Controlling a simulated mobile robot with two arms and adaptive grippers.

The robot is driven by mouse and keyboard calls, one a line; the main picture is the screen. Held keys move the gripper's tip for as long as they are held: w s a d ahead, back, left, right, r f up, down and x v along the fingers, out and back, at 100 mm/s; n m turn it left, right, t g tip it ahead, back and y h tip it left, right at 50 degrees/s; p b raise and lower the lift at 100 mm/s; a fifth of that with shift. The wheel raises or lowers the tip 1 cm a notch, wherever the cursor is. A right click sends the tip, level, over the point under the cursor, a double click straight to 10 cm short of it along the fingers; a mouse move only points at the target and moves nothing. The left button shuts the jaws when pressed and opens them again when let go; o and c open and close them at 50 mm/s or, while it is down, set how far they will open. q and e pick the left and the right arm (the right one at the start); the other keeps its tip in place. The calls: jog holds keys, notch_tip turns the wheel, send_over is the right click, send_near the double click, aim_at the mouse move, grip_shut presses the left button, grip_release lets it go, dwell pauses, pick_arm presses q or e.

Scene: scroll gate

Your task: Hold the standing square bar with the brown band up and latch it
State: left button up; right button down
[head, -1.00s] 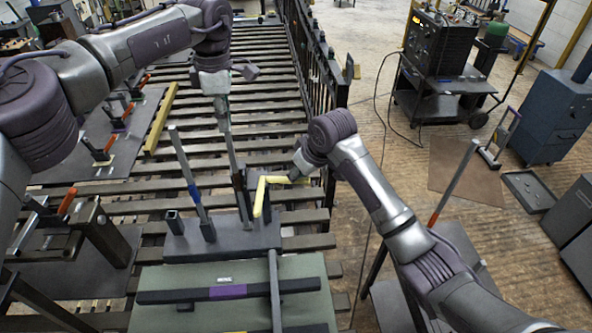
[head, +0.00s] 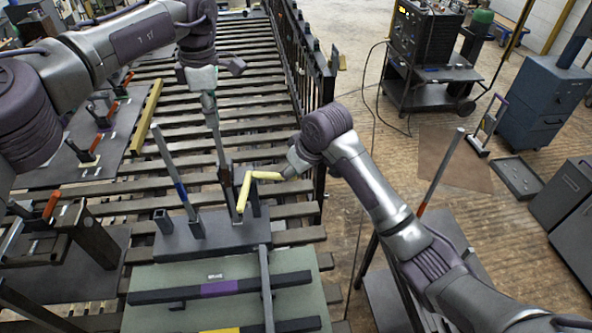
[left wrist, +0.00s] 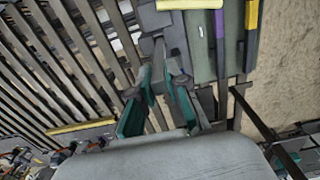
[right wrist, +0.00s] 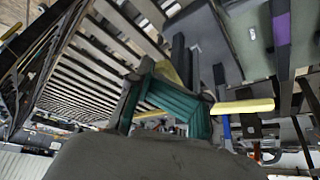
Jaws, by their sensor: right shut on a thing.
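The tall square bar (head: 216,128) stands upright beneath my left gripper (head: 207,92), which is shut around its upper part. In the left wrist view my left fingers (left wrist: 160,78) converge around the bar. The bar's lower end goes down between dark uprights on a grey block (head: 222,233). A yellow bent latch handle (head: 262,175) sits at these uprights. My right gripper (head: 287,170) is shut on its right end. In the right wrist view the yellow handle (right wrist: 245,106) passes at the fingers.
A blue-banded bar (head: 172,168) stands left on the same block. In front, a green board (head: 160,319) carries dark bars with purple and yellow bands. A slatted table (head: 150,205) lies beneath, with a dark railing (head: 318,85) at right. A welder cart (head: 430,90) stands beyond open floor.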

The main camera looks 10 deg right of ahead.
pick_arm(q)
jog(key=shift+a, duration=0.3)
pick_arm(e)
jog(key=shift+s+a+r, duration=0.2)
jog(key=shift+s+a, duration=0.3)
jog(key=shift+a, duration=0.05)
jog(key=shift+s+a+r, duration=0.15)
jog(key=shift+s+a, duration=0.35)
jog(key=shift+a, duration=0.05)
pick_arm(q)
jog(key=shift+d, duration=0.15)
pick_arm(e)
jog(key=shift+d, duration=0.1)
jog(key=shift+s+f, duration=0.15)
jog(key=shift+s, duration=0.65)
jog(key=shift+s+a, duration=0.1)
jog(key=shift+a, duration=0.1)
